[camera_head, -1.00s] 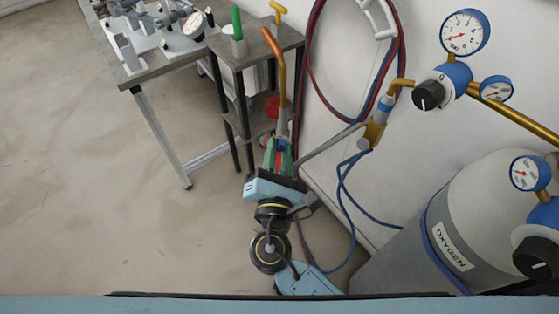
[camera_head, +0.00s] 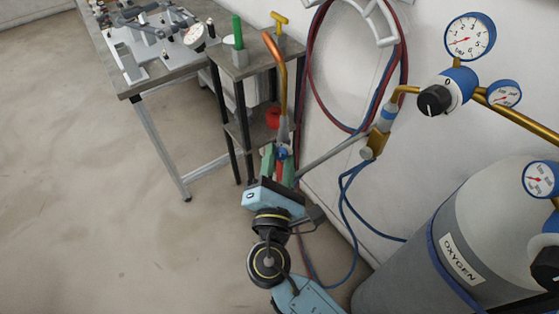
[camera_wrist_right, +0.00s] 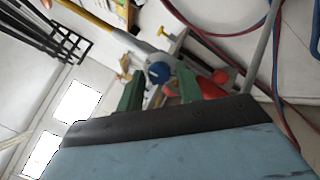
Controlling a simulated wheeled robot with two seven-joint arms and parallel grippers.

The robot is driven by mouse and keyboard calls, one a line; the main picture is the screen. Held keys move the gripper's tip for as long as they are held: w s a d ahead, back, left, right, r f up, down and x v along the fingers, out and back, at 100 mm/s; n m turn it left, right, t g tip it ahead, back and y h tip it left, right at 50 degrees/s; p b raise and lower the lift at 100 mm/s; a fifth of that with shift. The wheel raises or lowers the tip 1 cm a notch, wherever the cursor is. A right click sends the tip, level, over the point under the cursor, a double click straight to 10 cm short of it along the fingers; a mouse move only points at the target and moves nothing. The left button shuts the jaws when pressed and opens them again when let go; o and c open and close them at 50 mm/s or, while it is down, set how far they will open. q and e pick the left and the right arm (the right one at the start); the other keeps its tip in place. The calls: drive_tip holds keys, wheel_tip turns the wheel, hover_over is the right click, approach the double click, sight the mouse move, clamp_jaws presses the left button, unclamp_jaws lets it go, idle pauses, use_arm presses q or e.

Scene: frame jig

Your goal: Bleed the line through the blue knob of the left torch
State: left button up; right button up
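A torch with a bent copper tube (camera_head: 278,62) and grey body stands upright beside the small metal stand. Its blue knob (camera_head: 282,153) is low on the body, and it also shows in the wrist view (camera_wrist_right: 158,72). My right gripper (camera_head: 277,160) is at the knob. In the wrist view its green fingers (camera_wrist_right: 160,86) are apart, with the blue knob showing between and just beyond their tips. I cannot tell whether a finger touches it. Something red lies behind the fingers, partly hidden. My left gripper is in neither view.
A grey oxygen cylinder (camera_head: 425,260) with gauges and a brass pipe is at the right. Red and blue hoses (camera_head: 309,60) hang on the wall. A jig table (camera_head: 152,72) stands at the upper left, next to the stand (camera_head: 243,68). The floor at left is clear.

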drive_tip(key=shift+o, duration=0.7)
drive_tip(key=s+f, duration=0.1)
drive_tip(key=s, duration=0.6)
drive_tip(key=shift+s+a, duration=0.2)
drive_tip(key=shift+a, duration=0.15)
